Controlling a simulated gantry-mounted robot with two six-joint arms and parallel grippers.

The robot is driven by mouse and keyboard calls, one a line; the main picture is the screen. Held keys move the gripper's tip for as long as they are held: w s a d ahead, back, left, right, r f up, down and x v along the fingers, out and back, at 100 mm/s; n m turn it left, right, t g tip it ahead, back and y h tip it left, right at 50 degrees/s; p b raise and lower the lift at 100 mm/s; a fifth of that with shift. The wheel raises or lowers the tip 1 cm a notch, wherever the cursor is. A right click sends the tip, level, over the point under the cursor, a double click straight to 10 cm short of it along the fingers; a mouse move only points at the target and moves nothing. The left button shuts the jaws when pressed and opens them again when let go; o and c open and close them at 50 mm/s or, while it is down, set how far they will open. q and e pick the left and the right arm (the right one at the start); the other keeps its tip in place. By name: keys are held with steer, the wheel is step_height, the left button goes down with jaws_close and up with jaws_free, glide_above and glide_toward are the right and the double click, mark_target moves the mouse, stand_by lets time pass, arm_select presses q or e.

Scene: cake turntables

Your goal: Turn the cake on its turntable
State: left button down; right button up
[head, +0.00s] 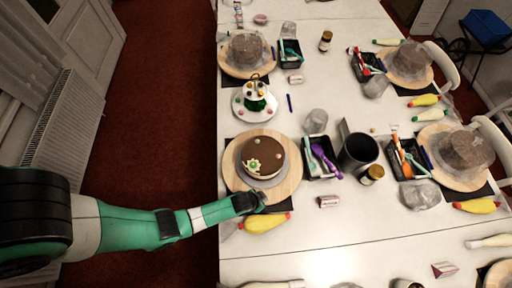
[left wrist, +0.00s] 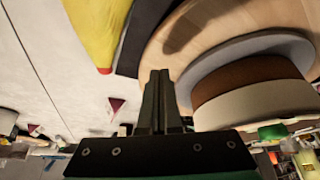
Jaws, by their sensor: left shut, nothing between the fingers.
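The cake (head: 265,153) has a brown top, cream side and a flower decoration. It sits on a grey board on the round wooden turntable (head: 236,182) at the table's left side. My left gripper (head: 260,197) is shut and empty at the turntable's near edge, in front of the cake. In the left wrist view, the gripper (left wrist: 160,80) points at the rim of the wooden turntable (left wrist: 165,45), with the cake (left wrist: 255,85) to its right. I cannot tell whether the fingers touch the rim. My right gripper is not in view.
A yellow piping bag (head: 264,222) lies just in front of the turntable. A black tray of tools (head: 321,158) stands right of it. A tiered stand (head: 256,102) is behind. Other turntables with wrapped cakes (head: 466,147) line the table. The table's front middle is mostly clear.

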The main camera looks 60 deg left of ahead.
arm_select(q)
steer(key=s, duration=0.2)
steer(key=s+a+p, duration=0.1)
steer(key=s, duration=0.1)
steer(key=shift+a+r, duration=0.15)
steer(key=shift+r, duration=0.05)
steer(key=shift+s+f, duration=0.1)
steer(key=shift+s, duration=0.05)
steer(key=s+a, duration=0.1)
steer(key=a, duration=0.2)
steer(key=s+a, duration=0.1)
steer(key=a, duration=0.2)
steer(key=s+a, duration=0.2)
steer(key=a, duration=0.1)
steer(key=shift+a, duration=0.1)
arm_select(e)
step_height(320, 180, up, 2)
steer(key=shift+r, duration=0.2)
arm_select(q)
steer(key=shift+f, duration=0.15)
